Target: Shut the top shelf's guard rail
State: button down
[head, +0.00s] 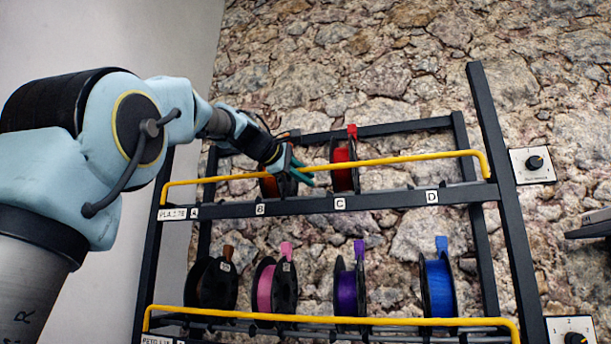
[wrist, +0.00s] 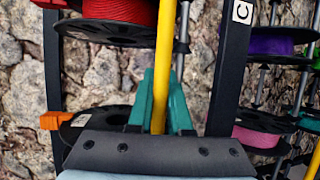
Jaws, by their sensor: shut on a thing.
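The top shelf's guard rail (head: 400,159) is a yellow bar with bent ends, spanning the rack's width above the front beam of the top shelf (head: 380,201). My gripper (head: 302,172) is at the rail, left of its middle, above the stretch between labels B and C. In the wrist view the rail (wrist: 166,40) runs between the two teal fingers (wrist: 160,88), which are shut on it. My gripper hides a short stretch of the rail in the head view.
Behind the rail stand a red spool (head: 342,170) and an orange-red spool (head: 268,187), partly hidden by my gripper. The lower shelf holds several spools behind its own yellow rail (head: 380,321). A knob panel (head: 532,164) is on the stone wall to the right.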

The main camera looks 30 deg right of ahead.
jog(key=c, duration=0.8)
grip_release()
jog(key=shift+c, duration=0.2)
jog(key=b+v, duration=0.4)
jog(key=v, duration=0.7)
jog(key=shift+d, duration=0.1)
jog(key=shift+s, duration=0.1)
